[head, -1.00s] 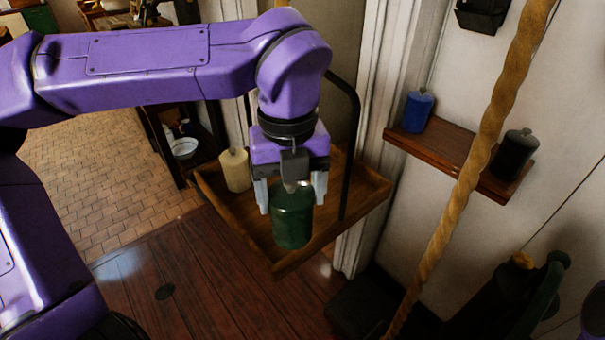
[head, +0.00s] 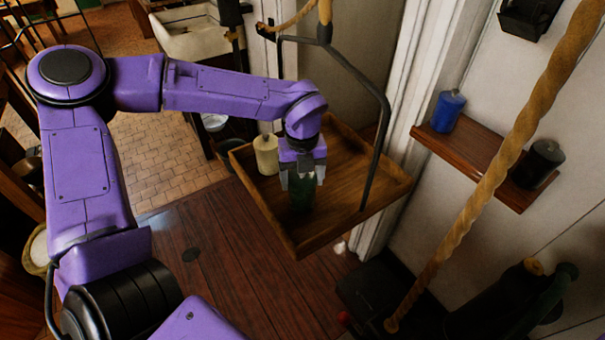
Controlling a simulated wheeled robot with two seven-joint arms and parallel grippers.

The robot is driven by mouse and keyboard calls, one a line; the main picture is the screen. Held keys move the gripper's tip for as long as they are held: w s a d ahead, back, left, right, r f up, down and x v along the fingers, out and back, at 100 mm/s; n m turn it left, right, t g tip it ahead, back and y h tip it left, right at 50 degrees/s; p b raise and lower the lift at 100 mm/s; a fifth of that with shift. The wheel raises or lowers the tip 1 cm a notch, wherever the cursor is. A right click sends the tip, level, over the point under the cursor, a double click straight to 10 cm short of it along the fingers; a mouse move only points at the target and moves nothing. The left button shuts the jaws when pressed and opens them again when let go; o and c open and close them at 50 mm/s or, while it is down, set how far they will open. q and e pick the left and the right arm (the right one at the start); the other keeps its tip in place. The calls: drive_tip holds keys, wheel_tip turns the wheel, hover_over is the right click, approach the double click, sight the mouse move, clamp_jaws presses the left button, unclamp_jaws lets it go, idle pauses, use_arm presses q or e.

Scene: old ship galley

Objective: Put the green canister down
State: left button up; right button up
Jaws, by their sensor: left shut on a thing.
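The green canister (head: 302,194) is upright at the wooden hanging tray (head: 345,205), toward its front left part. My left gripper (head: 302,180) comes down from above and is shut on the canister's upper part, which the fingers partly hide. I cannot tell whether the canister's base touches the tray floor. My right gripper is not in view.
A cream canister (head: 266,154) stands in the tray's left corner. A black hanger bar (head: 376,150) rises from the tray. A thick rope (head: 490,180) crosses the right side. A wall shelf (head: 470,160) holds a blue canister (head: 447,111) and a black canister (head: 538,163). The tray's right part is clear.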

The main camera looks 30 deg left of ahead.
use_arm(q)
drive_tip(key=shift+w+f, duration=0.1)
drive_tip(key=shift+f, duration=0.15)
drive_tip(key=shift+f, duration=0.15)
drive_tip(key=o, duration=1.4)
wheel_tip(320, 180, up, 12)
drive_tip(key=shift+r+b, duration=0.25)
drive_tip(key=shift+b, duration=0.7)
